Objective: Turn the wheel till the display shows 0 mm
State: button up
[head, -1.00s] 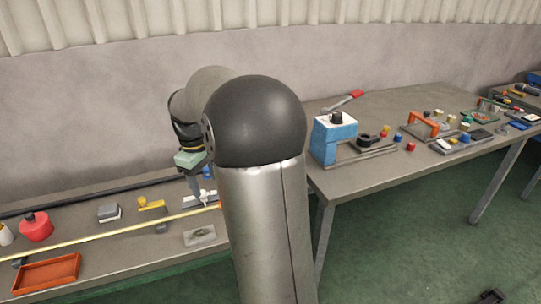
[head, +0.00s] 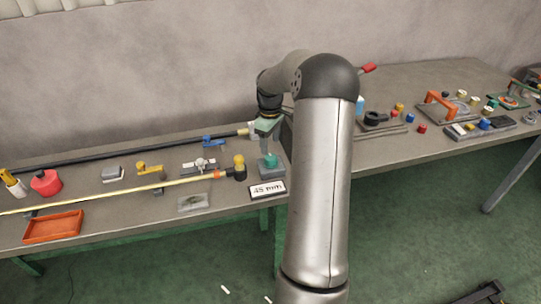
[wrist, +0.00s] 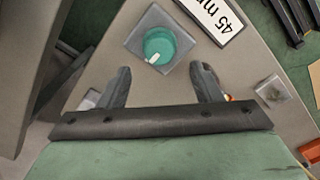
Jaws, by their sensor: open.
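The wheel is a teal round knob with a white mark (wrist: 160,46) on a grey square base. In the head view the knob (head: 270,161) is at the right end of the left bench, partly covered by my gripper. The display (head: 267,190), a white plate in front of the base, reads "45 mm"; it also shows in the wrist view (wrist: 213,14), cut off at the top edge. My gripper (wrist: 162,76) is open and empty, its fingers pointing toward the knob with the knob ahead of the gap. In the head view my gripper (head: 268,146) hangs over the knob.
A yellow rod (head: 120,189) with a dark, yellow-topped end piece (head: 239,168) lies left of the display. A long black bar (head: 110,155) runs behind it. The right bench (head: 420,75) holds several parts.

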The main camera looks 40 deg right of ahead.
aim_at(270, 156)
notch_tip(270, 156, down, 7)
jog(key=shift+p, duration=0.3)
jog(key=c, duration=1)
